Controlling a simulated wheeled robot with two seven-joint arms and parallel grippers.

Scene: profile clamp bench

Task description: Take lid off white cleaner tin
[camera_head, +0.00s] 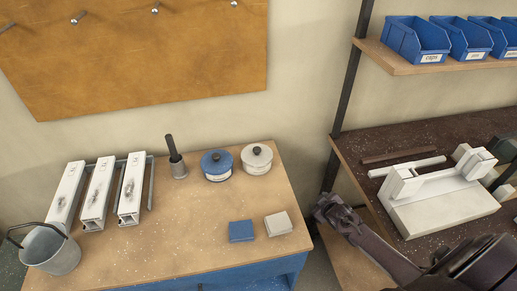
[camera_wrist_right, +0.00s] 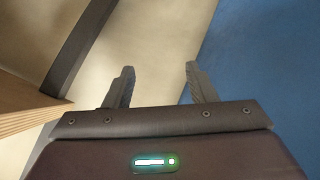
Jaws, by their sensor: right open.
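The white tin (camera_head: 257,159) stands upright at the back right of the wooden bench, with a pale lid and a dark knob on it. A blue tin (camera_head: 216,166) with a blue lid stands close to its left. My right gripper (camera_head: 322,205) is beyond the bench's right edge, well apart from the tin. In the right wrist view its two fingers (camera_wrist_right: 158,72) are spread with nothing between them. The tins do not show in that view. My left gripper is in neither view.
A blue cloth or pad (camera_head: 241,231) and a pale one (camera_head: 278,223) lie in front of the tins. A dark brush in a holder (camera_head: 178,167), white profiles (camera_head: 97,190) and a bucket (camera_head: 50,250) stand left. A shelf with a white clamp (camera_head: 445,203) is right.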

